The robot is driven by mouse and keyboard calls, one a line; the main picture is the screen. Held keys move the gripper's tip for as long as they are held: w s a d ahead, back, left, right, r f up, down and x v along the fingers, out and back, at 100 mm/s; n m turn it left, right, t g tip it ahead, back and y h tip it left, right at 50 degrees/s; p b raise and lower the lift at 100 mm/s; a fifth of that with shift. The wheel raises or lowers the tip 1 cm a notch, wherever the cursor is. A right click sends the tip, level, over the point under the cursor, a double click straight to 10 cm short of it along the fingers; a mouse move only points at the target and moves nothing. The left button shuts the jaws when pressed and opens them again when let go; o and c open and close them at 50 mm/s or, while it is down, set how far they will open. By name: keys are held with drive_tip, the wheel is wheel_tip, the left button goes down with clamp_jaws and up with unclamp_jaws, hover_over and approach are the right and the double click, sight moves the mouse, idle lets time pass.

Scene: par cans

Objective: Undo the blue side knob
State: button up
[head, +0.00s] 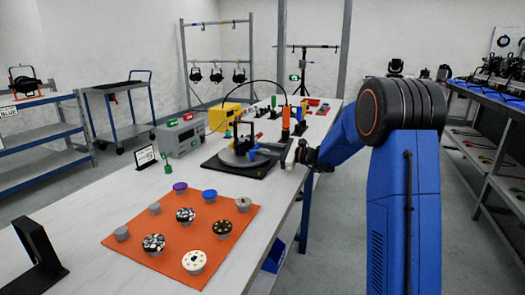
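A dark fixture (241,151) with a round grey disc and an upright post stands on a black base plate (222,166) at the middle of the table. A small blue part shows at its right side, too small to tell if it is a knob. A blue-topped knob (209,194) stands on the orange mat. My gripper (296,157) is at the table's right edge, just right of the fixture, pointing left. It looks apart from the fixture. Its fingers are small and dark, and their opening cannot be made out.
The orange mat (128,248) holds several knobs, including purple, grey, speckled and gold-dotted ones. A grey box (181,138), a yellow case (222,117) and an orange bottle (285,121) stand farther back. A black stand (40,255) is at the front left.

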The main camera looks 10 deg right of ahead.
drive_tip(key=o, duration=0.4)
drive_tip(key=m, duration=0.6)
drive_tip(key=v, duration=1.7)
drive_tip(key=shift+d, duration=0.15)
drive_tip(key=shift+f+n, duration=0.1)
drive_tip(key=shift+n, duration=2.2)
